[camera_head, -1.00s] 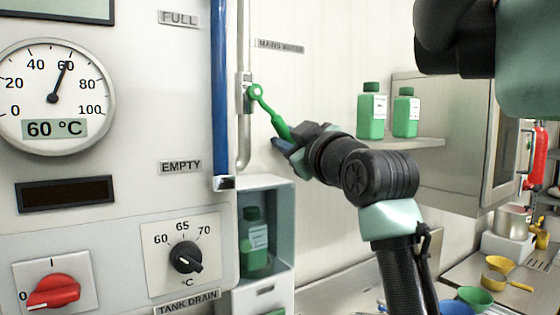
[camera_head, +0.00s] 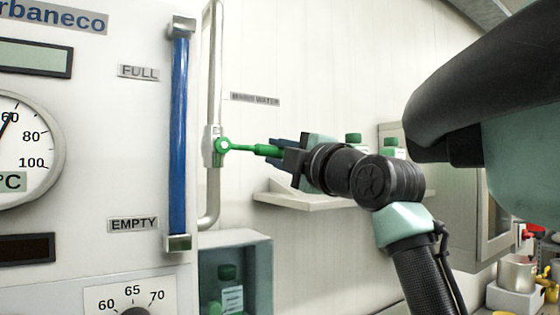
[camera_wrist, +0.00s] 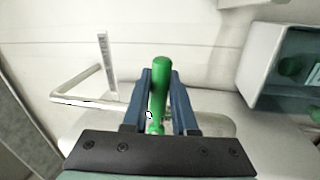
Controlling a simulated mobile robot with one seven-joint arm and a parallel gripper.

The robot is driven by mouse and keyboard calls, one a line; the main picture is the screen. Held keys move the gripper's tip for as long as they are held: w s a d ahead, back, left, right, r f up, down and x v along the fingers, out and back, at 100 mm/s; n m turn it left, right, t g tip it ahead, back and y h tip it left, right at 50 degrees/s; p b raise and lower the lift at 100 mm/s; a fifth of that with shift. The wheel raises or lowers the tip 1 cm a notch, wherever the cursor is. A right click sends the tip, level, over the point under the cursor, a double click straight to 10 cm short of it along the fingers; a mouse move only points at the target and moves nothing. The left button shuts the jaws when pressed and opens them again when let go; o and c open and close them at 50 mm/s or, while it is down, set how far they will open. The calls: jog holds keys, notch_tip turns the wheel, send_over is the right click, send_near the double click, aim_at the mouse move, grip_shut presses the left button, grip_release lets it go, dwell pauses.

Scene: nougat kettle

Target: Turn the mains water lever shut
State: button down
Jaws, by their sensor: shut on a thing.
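The green mains water lever (camera_head: 247,149) sits on a valve on the vertical pipe (camera_head: 211,180), beneath the "MAINS WATER" label (camera_head: 255,99). The lever points right from its round pivot, nearly level and tipped slightly downward. My gripper (camera_head: 278,150) is shut on the lever's outer end. In the wrist view the green handle (camera_wrist: 159,90) lies between the two blue fingers of my gripper (camera_wrist: 161,100). The wrist does not show the valve body clearly.
A blue level gauge (camera_head: 179,135) stands left of the pipe on the panel. A shelf (camera_head: 310,198) with green bottles (camera_head: 354,140) is behind my wrist. An open grey box (camera_head: 235,240) holding a bottle is below the pipe.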

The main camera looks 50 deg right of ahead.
jog(key=shift+r+n, duration=0.6)
jog(key=shift+n, duration=0.1)
jog(key=shift+y, duration=0.3)
jog(key=c, duration=0.7)
grip_release()
jog(key=shift+f, duration=0.1)
